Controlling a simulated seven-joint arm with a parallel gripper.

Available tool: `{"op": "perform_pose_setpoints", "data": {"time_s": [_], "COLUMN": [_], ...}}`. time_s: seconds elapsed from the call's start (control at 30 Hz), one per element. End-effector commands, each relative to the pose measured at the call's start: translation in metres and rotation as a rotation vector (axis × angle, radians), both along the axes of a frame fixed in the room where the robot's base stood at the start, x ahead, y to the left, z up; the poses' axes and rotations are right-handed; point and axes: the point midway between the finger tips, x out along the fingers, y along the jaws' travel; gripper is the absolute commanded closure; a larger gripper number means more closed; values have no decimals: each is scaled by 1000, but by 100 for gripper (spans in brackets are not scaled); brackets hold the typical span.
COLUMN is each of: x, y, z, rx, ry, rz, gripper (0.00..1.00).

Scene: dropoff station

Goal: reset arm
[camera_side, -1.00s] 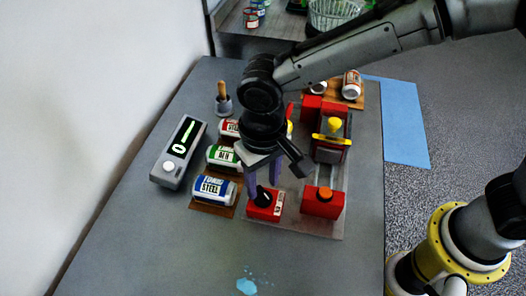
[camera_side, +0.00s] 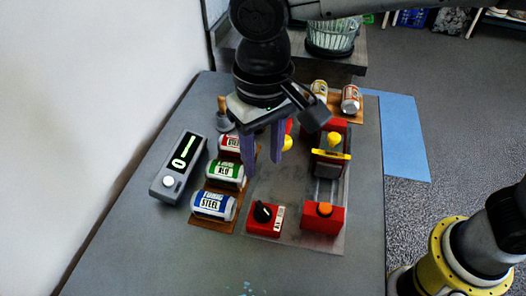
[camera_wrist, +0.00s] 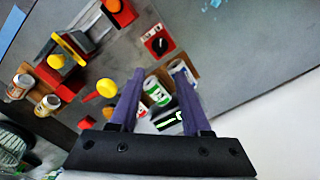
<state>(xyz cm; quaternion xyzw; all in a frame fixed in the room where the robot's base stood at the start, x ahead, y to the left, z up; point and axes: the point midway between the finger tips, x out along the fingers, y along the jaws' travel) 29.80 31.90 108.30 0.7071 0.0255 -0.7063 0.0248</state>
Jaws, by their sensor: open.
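My gripper (camera_side: 262,150) is raised above the work table (camera_side: 150,255), with its two purple fingers apart and nothing between them. In the side view the fingers hang in front of the area just right of the cans. A red box with a black knob (camera_side: 264,216) stands below and clear of the fingers. In the wrist view my gripper (camera_wrist: 158,98) is open, and the red knob box (camera_wrist: 158,44) lies beyond the fingertips.
A blue-labelled can (camera_side: 214,205), a green-labelled can (camera_side: 226,173) and a red-labelled can (camera_side: 231,143) lie on a brown board. A grey display box (camera_side: 180,166) is at left. A red press with a yellow handle (camera_side: 331,155) is at right. The table front is clear.

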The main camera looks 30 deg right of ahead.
Motion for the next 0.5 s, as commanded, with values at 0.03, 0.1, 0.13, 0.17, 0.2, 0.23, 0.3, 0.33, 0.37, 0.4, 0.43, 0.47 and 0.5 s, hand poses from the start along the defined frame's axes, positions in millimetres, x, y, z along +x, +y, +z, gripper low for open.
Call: {"op": "perform_pose_setpoints", "data": {"time_s": [0.03, 0.1, 0.13, 0.17, 0.2, 0.23, 0.3, 0.33, 0.37, 0.4, 0.43, 0.47, 0.5], "x": [0, 0, 0, 1, 3, 6, 16, 21, 25, 29, 30, 29, 27], "y": [0, 0, 0, -1, -3, -6, -19, -27, -39, -58, -75, -93, -117], "z": [0, 0, 0, 0, 0, 2, 15, 24, 34, 46, 56, 65, 75], "rx": [0, 0, 0, 0, 1, 4, 26, 39, 52, 68, 79, 90, 105], "ry": [0, 0, 0, 0, -1, -4, -26, -40, -54, -73, -88, -105, -129], "rz": [0, 0, 0, -2, -10, -20, -58, -79, -105, -145, -180, -215, -256], "gripper": [52, 52, 52, 52, 52, 52, 52, 52, 52, 52, 52, 52, 52]}}
